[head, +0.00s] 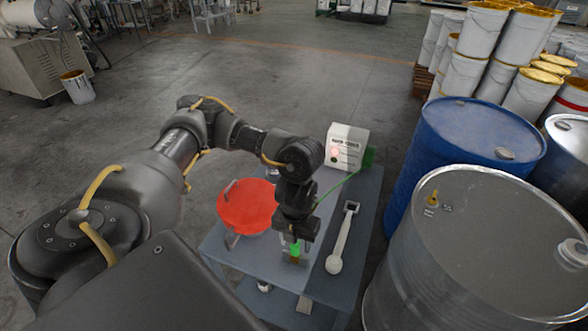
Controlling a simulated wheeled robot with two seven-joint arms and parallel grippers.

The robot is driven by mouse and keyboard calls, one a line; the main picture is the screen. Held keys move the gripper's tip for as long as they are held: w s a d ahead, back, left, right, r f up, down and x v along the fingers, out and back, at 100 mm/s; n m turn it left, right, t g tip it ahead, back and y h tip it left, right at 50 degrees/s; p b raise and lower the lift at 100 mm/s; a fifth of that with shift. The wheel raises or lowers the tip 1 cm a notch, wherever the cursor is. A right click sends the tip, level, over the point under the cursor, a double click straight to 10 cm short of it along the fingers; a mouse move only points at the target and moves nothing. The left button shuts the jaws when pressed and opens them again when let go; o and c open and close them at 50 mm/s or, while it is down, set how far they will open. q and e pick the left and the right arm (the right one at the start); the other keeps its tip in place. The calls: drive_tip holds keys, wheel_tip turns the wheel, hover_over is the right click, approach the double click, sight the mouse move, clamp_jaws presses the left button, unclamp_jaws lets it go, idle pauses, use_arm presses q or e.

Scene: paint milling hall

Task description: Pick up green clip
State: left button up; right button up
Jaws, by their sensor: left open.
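The green clip (296,247) shows at the end of the left arm, low between or just beyond the fingers, partly hidden by the gripper. A thin green cable runs towards it from a white box (347,146) on the cart. My left gripper (293,252) points down over the grey-blue cart top (328,291) and is open around or right beside the clip; I cannot tell whether a finger touches it. My right gripper is not in view.
A red round lid or pan (247,206) lies left of the gripper. A pale long-handled tool (342,238) lies to its right. A blue drum (470,135) and a grey steel drum (470,250) stand close to the cart's right side. Open floor lies behind the cart.

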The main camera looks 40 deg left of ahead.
sight(295, 249)
use_arm(q)
drive_tip(key=f, duration=0.3)
drive_tip(key=f+p, duration=0.1)
drive_tip(key=f, duration=0.1)
drive_tip(key=shift+a, duration=0.25)
clamp_jaws()
wheel_tip(295, 249, up, 9)
drive_tip(key=p, duration=0.9)
drive_tip(key=shift+r, duration=0.55)
